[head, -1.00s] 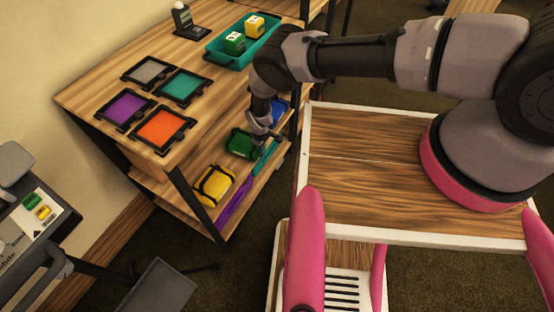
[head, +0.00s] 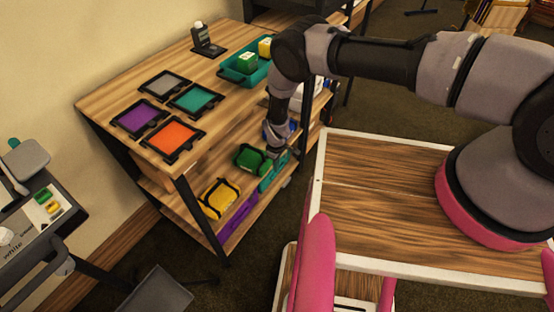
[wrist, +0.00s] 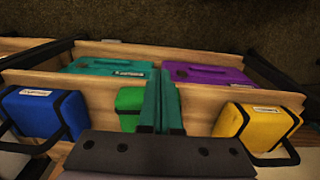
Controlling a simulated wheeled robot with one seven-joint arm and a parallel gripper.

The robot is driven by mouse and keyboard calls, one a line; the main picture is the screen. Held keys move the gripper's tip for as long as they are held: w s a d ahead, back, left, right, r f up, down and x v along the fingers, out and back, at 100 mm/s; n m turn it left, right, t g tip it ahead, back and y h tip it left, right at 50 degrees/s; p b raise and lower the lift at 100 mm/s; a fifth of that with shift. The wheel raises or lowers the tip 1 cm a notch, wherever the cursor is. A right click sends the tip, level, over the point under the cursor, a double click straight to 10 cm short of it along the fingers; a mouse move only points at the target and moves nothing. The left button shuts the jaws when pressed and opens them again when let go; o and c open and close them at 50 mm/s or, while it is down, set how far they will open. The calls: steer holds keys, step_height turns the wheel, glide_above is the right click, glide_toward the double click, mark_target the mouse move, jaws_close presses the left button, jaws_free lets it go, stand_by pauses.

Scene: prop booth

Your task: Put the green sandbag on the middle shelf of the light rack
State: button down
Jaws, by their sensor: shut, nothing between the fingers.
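The green sandbag (head: 250,160) lies on a lower shelf of the wooden unit (head: 108,101), between a yellow bag (head: 219,198) and a blue one. My gripper (head: 273,153) is close to its right side in the head view, shut and empty. In the wrist view my gripper's fingers (wrist: 162,100) stand together in front of the green sandbag (wrist: 129,99) and hide part of it. I cannot tell whether they touch it. I cannot tell which furniture is the light rack.
The blue bag (wrist: 42,110) and yellow bag (wrist: 257,127) flank the green one in the wrist view. Teal (wrist: 110,68) and purple (wrist: 205,74) flat items lie beyond a wooden divider. Coloured pads and a teal tray (head: 233,73) occupy the unit's top.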

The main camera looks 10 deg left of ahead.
step_height(320, 180, up, 5)
steer(key=shift+f, duration=0.1)
stand_by(0.7)
